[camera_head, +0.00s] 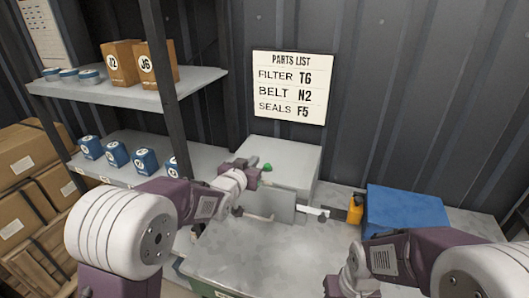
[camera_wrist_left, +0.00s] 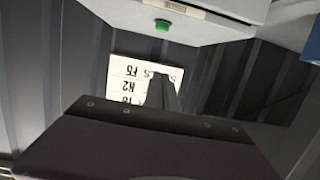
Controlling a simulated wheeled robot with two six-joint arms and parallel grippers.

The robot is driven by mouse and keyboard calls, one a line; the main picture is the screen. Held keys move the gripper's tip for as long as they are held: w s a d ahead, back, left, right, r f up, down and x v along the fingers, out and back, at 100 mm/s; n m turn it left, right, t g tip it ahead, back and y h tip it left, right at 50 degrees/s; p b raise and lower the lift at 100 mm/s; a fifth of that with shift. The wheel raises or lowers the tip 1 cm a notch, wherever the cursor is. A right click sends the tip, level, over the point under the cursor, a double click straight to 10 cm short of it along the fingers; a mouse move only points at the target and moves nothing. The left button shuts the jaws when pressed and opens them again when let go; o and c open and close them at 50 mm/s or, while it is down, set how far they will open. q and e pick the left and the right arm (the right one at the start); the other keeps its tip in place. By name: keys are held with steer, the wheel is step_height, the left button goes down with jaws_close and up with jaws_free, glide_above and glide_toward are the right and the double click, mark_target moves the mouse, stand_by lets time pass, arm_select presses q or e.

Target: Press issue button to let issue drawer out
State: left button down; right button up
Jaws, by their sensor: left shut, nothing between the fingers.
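A grey metal box (camera_head: 287,157) stands on the bench against the back wall, with a green button (camera_head: 267,167) on its near side. The button also shows in the left wrist view (camera_wrist_left: 162,25), close to a small label strip (camera_wrist_left: 180,5) that I cannot read fully. My left gripper (camera_head: 254,170) is shut and empty, close to the button in the head view. In the left wrist view its fingers (camera_wrist_left: 163,90) appear apart from the button. I see no drawer standing out clearly. My right arm shows at the lower right, but its fingers are out of the picture.
A parts list sign (camera_head: 291,86) hangs on the wall above. A shelf (camera_head: 130,92) with boxes and tins stands at the left. A blue box (camera_head: 405,209) and an orange item (camera_head: 355,209) are right of the grey box. The bench top (camera_head: 255,256) in front is mostly clear.

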arm_select(q)
steer(key=d, duration=0.2)
arm_select(e)
steer(key=shift+w+d+r, duration=0.1)
steer(key=shift+d+r, duration=0.1)
steer(key=shift+s+a+r, duration=0.1)
steer(key=shift+s+a, duration=0.15)
arm_select(q)
steer(key=p, duration=0.3)
glide_above(265, 173)
steer(key=shift+s+a+f, duration=0.1)
steer(key=shift+s+f, duration=0.05)
steer(key=shift+f, duration=0.5)
steer(key=shift+s+a+f, duration=0.1)
steer(key=shift+s+f, duration=0.05)
steer(key=shift+f, duration=0.45)
steer(key=f, duration=0.2)
steer(key=w+f, duration=0.1)
steer(key=shift+d+f+p, duration=0.3)
steer(key=shift+d, duration=0.05)
steer(key=shift+s+a+f, duration=0.1)
steer(key=shift+a+f, duration=0.05)
steer(key=shift+f, duration=0.3)
arm_select(e)
steer(key=r, duration=0.2)
steer(key=a+r, duration=0.1)
steer(key=r, duration=0.1)
steer(key=shift+s, duration=0.2)
